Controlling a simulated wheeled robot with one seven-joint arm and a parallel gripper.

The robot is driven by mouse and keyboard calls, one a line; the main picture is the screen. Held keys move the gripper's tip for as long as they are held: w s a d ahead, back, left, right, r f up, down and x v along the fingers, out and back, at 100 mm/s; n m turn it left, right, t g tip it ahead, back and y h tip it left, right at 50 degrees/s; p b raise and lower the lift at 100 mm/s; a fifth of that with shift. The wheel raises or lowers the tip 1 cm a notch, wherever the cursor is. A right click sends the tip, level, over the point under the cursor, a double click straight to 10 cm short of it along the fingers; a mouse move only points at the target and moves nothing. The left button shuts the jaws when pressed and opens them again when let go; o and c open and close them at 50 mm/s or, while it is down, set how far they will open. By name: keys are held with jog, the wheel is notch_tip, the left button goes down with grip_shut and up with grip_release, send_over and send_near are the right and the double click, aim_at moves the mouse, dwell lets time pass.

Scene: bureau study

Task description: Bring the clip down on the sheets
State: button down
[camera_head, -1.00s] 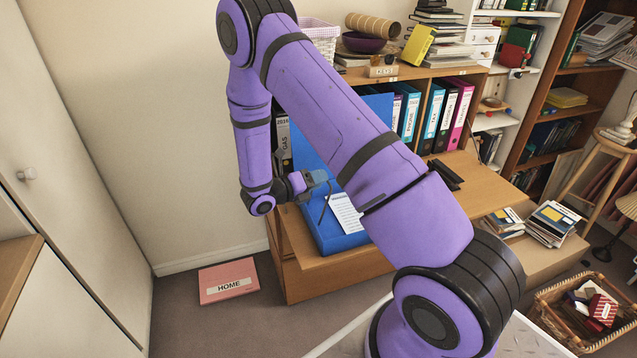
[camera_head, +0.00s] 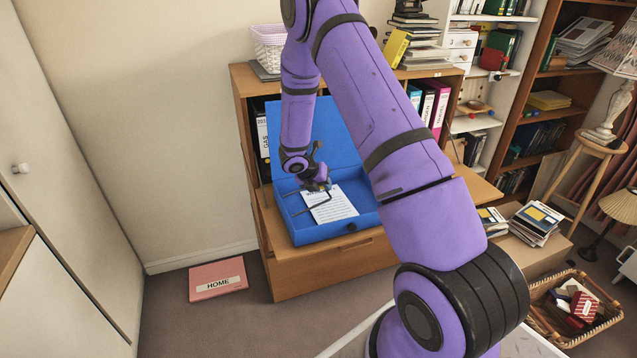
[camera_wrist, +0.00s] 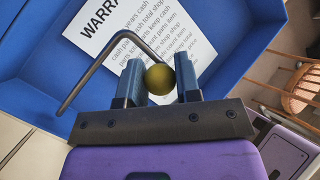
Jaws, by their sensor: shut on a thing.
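The blue box file (camera_head: 316,232) lies open on the bureau's drop front, its lid raised at the back. White printed sheets (camera_head: 338,206) lie inside; in the wrist view the top sheet (camera_wrist: 207,48) reads "WARRA…". The clip is a bent dark wire bar (camera_wrist: 98,67) with a brass-coloured ball (camera_wrist: 159,79). My gripper (camera_head: 319,187) is over the box, shut on the clip at the ball, between the two blue fingers (camera_wrist: 160,85). The bar reaches over the sheet's left part and the tray floor. I cannot tell whether it touches the paper.
The raised blue lid (camera_head: 342,125) stands close behind my gripper. Ring binders (camera_head: 432,105) fill the shelf at the back. A pink "HOME" box (camera_head: 218,279) lies on the floor at left. A wicker basket (camera_head: 543,325) stands at lower right.

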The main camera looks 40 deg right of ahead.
aim_at(328, 206)
jog(key=f+y, duration=0.1)
jog(key=d+f+y, duration=0.1)
jog(key=f, duration=0.1)
jog(key=d+f+t+y, duration=0.1)
jog(key=y, duration=0.1)
jog(key=shift+s+f+m, duration=0.2)
jog(key=shift+s+m, duration=0.05)
jog(key=shift+m, duration=0.05)
jog(key=shift+f, duration=0.9)
jog(key=shift+s+d+f+y, duration=0.1)
jog(key=shift+d+f+y, duration=0.1)
jog(key=shift+f+y, duration=0.2)
jog(key=shift+a+f+y, duration=0.1)
jog(key=shift+f+y, duration=0.3)
jog(key=shift+f, duration=0.05)
jog(key=c, duration=0.9)
grip_release()
jog(key=shift+o, duration=0.4)
jog(key=shift+r+t, duration=0.1)
jog(key=shift+t, duration=0.2)
